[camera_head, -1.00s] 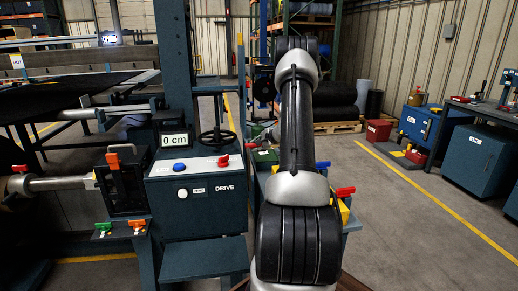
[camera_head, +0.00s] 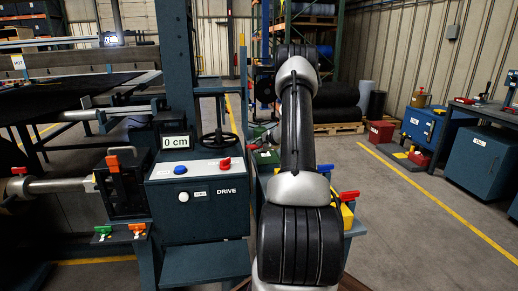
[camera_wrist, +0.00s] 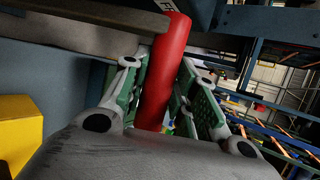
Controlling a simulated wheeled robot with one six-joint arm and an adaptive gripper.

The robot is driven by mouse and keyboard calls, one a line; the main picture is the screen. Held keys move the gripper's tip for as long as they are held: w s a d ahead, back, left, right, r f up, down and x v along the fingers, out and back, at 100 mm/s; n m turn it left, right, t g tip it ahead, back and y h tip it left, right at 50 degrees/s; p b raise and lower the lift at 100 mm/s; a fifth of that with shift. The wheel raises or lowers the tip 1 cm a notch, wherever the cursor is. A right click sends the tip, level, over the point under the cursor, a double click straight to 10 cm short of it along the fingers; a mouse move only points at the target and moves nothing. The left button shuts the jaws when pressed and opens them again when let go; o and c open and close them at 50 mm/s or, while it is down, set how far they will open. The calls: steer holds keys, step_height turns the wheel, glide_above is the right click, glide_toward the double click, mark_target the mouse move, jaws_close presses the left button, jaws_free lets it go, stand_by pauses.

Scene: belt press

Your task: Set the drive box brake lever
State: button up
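The drive box (camera_head: 200,207), a blue cabinet marked DRIVE, stands left of my arm in the head view. Its sloped white top has a blue button (camera_head: 180,169) and a red knob (camera_head: 225,163). In the wrist view a red cylindrical handle (camera_wrist: 170,50) runs between the green-padded fingers of my gripper (camera_wrist: 164,80). The fingers stand apart on either side of it, with a gap on the right; contact on the left is unclear. In the head view my arm hides the gripper. I cannot tell which lever this handle belongs to.
A handwheel (camera_head: 219,140) and a 0 cm display (camera_head: 176,142) sit above the drive box. An orange-handled lever (camera_head: 113,161) stands to its left. The floor at right is clear up to a blue cabinet (camera_head: 478,156).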

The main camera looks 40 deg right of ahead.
steer(key=o, duration=0.3)
steer(key=v, duration=1.2)
steer(key=shift+w, duration=0.1)
